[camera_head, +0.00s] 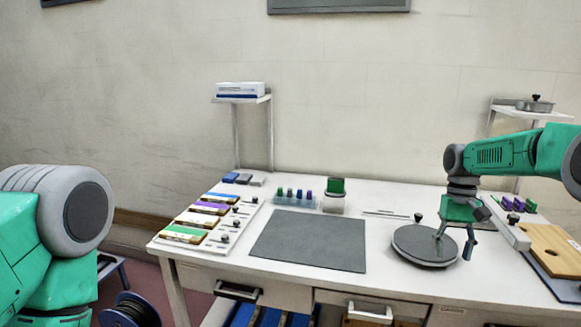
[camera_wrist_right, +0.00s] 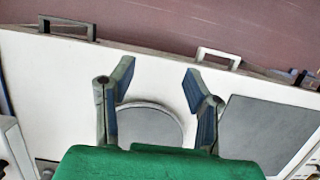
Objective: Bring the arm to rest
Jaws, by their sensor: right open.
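My right arm (camera_head: 507,150) reaches in from the right edge over the right part of the white table. Its gripper (camera_head: 455,236) points down above the round grey disc (camera_head: 424,256). In the right wrist view, the two fingers of the right gripper (camera_wrist_right: 158,76) stand wide apart with nothing between them. The round disc (camera_wrist_right: 150,122) shows below and behind the fingers there, and I cannot tell the exact gap. My left arm (camera_head: 40,240) shows only as a green and grey link at the left edge. Its gripper is out of frame.
A dark grey mat (camera_head: 310,240) lies bare at the table's middle. A tray of coloured pieces (camera_head: 208,218) is at the left. A wooden board (camera_head: 556,250) and white rail (camera_head: 506,229) are close to the right gripper. A small shelf (camera_head: 543,114) stands behind the arm.

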